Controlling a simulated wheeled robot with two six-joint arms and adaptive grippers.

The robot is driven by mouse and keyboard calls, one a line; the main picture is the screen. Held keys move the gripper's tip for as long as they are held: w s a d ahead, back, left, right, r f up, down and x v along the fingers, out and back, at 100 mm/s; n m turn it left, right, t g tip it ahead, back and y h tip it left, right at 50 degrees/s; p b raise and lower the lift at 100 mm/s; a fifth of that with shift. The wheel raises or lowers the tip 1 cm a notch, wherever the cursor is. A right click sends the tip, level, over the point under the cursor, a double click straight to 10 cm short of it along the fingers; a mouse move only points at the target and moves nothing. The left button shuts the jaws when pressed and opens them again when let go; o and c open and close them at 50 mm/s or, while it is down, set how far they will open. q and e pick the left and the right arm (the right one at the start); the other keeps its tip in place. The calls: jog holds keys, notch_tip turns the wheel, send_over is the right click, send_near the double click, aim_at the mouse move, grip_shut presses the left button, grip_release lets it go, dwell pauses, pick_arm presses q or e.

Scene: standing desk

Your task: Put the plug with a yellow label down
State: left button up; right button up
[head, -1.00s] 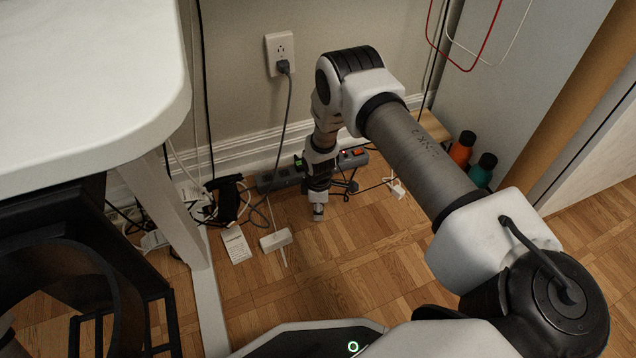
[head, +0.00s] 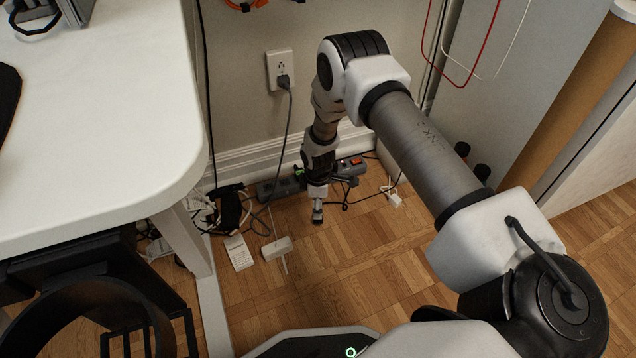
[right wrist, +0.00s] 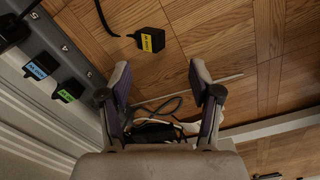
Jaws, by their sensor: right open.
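The plug with a yellow label (right wrist: 152,40) is a black block with a black cable, and it appears to lie on the wooden floor just beyond my right fingertips in the right wrist view. My right gripper (right wrist: 160,76) is open, its two fingers spread wide with nothing between them. In the head view my right gripper (head: 317,203) points down over the floor in front of the power strip, with a small dark shape at its tip. My left gripper is out of view.
A grey power strip (head: 268,190) lies along the wall and holds plugs with a blue label (right wrist: 41,66) and a green label (right wrist: 69,90).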

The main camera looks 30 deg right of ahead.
notch_tip(320, 180, up, 5)
jog(key=p, duration=0.2)
jog(key=s+a+f+m, duration=0.1)
jog(key=s+a+m, duration=0.15)
jog(key=s, duration=0.35)
jog(key=s+a+f+m, duration=0.2)
jog(key=s+a, duration=0.1)
jog(key=s, duration=0.3)
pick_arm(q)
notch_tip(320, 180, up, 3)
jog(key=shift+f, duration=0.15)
pick_arm(e)
jog(key=s+a+r+m, duration=0.1)
jog(key=s+r+m, duration=0.1)
jog(key=s, duration=0.6)
jog(key=s+a+r+m, duration=0.2)
jog(key=s+m, duration=0.3)
jog(key=s, duration=0.3)
jog(key=shift+r, duration=0.3)
jog(key=shift+s, duration=0.1)
